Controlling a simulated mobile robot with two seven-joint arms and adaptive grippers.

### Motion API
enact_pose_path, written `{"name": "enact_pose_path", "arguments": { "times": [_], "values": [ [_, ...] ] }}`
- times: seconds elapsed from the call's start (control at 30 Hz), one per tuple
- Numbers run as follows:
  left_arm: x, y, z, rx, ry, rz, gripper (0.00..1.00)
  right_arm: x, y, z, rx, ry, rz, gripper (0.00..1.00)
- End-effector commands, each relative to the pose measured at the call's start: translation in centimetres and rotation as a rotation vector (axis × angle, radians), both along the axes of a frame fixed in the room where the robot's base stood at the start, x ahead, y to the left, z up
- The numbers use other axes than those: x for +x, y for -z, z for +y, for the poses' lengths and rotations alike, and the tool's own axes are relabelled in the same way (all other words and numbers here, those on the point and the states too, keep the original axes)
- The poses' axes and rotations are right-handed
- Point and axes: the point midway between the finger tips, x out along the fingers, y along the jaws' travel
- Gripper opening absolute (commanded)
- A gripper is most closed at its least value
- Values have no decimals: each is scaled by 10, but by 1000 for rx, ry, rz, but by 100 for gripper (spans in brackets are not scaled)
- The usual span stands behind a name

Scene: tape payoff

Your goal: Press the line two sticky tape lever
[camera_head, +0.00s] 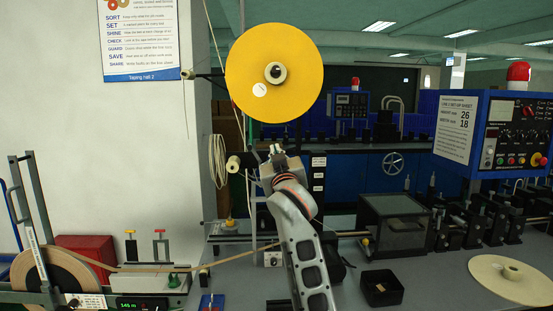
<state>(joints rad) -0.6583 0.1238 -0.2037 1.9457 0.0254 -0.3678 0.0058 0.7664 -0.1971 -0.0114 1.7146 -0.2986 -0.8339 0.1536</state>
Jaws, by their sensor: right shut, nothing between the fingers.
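My right gripper (276,149) is shut and empty. It points up just below a large yellow tape roll (265,45), which hangs on a spindle in the upper middle. I see a gap between the fingertips and the roll's lower edge. I cannot tell which part is the line two sticky tape lever; my arm hides part of the bench. My left gripper is not in view.
A brown tape roll (45,275) at lower left feeds a strip rightward across the bench. A blue control panel (510,130) with a line 2 sheet hangs at right. A clear-sided box (393,224), black tray (381,288) and cream disc (514,280) occupy the right bench.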

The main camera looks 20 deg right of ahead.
Motion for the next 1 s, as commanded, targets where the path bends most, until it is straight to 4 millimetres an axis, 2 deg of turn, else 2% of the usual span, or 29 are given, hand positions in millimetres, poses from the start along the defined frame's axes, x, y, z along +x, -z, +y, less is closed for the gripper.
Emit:
{"name": "enact_pose_path", "arguments": {
  "times": [0.1, 0.23, 0.77, 0.87, 0.97, 1.0],
  "values": [
    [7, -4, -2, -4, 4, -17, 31, -13, 4, 4, 1, -1, 0, 0],
    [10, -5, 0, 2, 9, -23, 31, -20, 4, 5, 0, 0, -1, 0],
    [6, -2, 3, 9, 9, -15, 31, -22, 6, 5, -1, 1, 2, 0],
    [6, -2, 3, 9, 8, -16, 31, -24, 24, 1, -9, 9, 31, 0],
    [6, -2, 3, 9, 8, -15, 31, -32, 67, -9, -28, 26, 100, 0],
    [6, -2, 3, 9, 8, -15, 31, -38, 89, -14, -39, 35, 138, 0]
  ]
}}
